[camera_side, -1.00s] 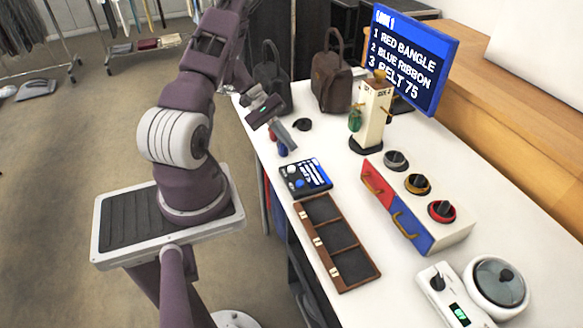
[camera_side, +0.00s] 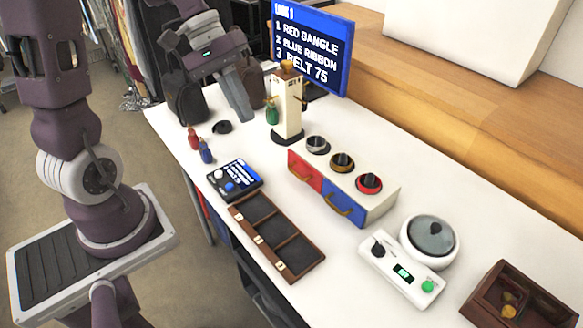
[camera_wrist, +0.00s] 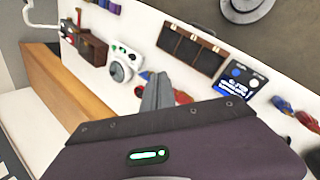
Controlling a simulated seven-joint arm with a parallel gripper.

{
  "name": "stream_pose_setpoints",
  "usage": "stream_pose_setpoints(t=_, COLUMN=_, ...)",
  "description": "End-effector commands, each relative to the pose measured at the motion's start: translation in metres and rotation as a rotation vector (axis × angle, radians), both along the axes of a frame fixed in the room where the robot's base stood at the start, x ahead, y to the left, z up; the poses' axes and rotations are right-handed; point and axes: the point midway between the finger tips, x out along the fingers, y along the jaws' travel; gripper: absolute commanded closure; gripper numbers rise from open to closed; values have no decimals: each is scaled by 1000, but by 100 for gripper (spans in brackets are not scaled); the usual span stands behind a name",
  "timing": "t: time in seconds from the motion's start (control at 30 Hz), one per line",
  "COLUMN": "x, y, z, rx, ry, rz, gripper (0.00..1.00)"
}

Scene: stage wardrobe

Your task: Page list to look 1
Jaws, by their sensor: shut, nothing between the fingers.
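The wall screen (camera_side: 308,48) reads what looks like "LOOK 1", then red bangle, blue ribbon, belt 75. A small black control pad (camera_side: 240,168) with white and blue buttons and a lit blue display lies on the white table; it also shows at the right in the wrist view (camera_wrist: 243,77). Its text is too small to read. My gripper (camera_side: 247,116) is shut and empty above the table, left of the cream post and behind the pad. In the wrist view its closed fingers (camera_wrist: 156,82) point away from the pad and hide part of the table.
The wooden tray (camera_side: 236,210) lies in front of the pad. A white dial box (camera_side: 380,255) sits further right.

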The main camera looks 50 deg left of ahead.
Motion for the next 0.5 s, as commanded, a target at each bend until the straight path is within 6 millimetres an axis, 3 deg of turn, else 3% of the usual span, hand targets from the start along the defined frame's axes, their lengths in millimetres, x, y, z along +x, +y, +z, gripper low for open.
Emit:
stream_pose_setpoints(t=0.03, x=-16, y=-25, z=22, rx=83, ry=-50, rz=-98, gripper=100)
stream_pose_setpoints(t=0.1, x=-45, y=-52, z=43, rx=214, ry=-120, rz=-221, gripper=100)
stream_pose_setpoints(t=0.2, x=-85, y=-73, z=61, rx=399, ry=-248, rz=-357, gripper=100)
stream_pose_setpoints(t=0.33, x=-119, y=-79, z=71, rx=577, ry=-407, rz=-447, gripper=100)
stream_pose_setpoints(t=0.5, x=-133, y=-77, z=75, rx=670, ry=-507, rz=-477, gripper=100)
